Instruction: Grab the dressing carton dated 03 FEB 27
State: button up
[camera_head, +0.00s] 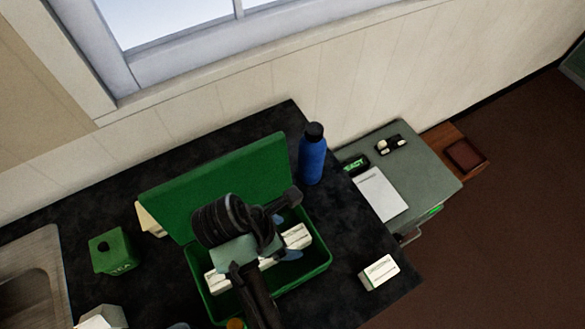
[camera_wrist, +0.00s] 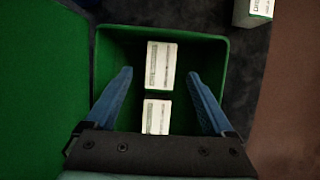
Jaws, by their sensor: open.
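A green box (camera_head: 322,262) with its lid (camera_head: 165,200) raised stands on the dark counter. Inside it are white cartons; one shows at its right end (camera_head: 298,236) and one at its left (camera_head: 216,281) in the head view. In the wrist view a far carton (camera_wrist: 161,65) and a nearer carton (camera_wrist: 156,117) lie in line on the box floor. Another white carton (camera_head: 381,271) sits on the counter outside the box; it also shows in the wrist view (camera_wrist: 262,8). No date is readable. My gripper (camera_wrist: 160,75) is open and empty above the box, its blue fingers either side of the cartons.
A blue bottle (camera_head: 313,158) stands behind the box at the right. A green tea box (camera_head: 112,252) and a sink (camera_head: 30,285) are at the left. A grey cabinet (camera_head: 420,170) holds a white notepad (camera_head: 381,194). The counter around the outside carton is clear.

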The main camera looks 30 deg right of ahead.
aim_at(291, 239)
jog(key=shift+p+x, duration=0.35)
jog(key=shift+x, duration=2.55)
jog(key=shift+a, duration=0.2)
grip_shut()
